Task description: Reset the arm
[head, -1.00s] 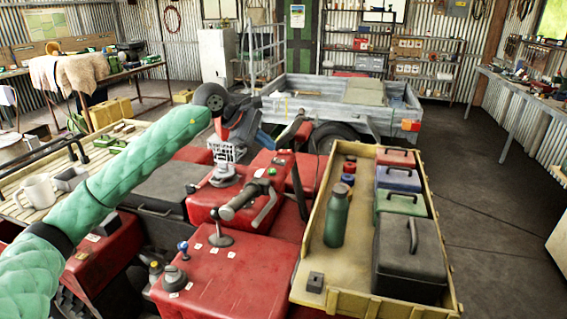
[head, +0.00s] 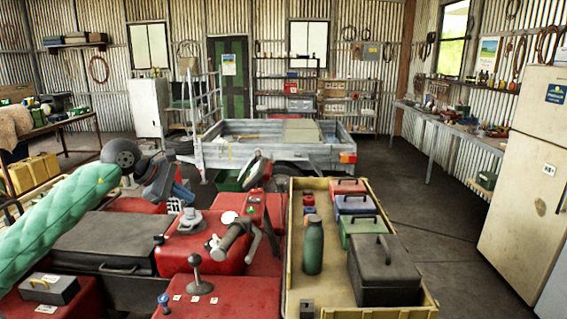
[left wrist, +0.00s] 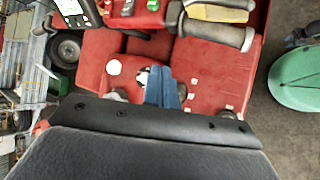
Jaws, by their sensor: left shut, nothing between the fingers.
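My left arm (head: 60,210), in a green quilted sleeve, comes in from the left in the head view. My left gripper (head: 181,193) hangs at its end, over the red quad bike (head: 222,255). It is shut and empty. In the left wrist view its blue fingertips (left wrist: 163,88) are together above the red bodywork (left wrist: 195,75). I cannot tell the exact gap between fingertips and bodywork. My right gripper is in neither view.
A yellow tray (head: 425,309) holds a green bottle (head: 313,246), small toolboxes and a large dark box (head: 386,272). A trailer (head: 262,155) stands behind. The floor at right is open before a fridge (head: 531,170).

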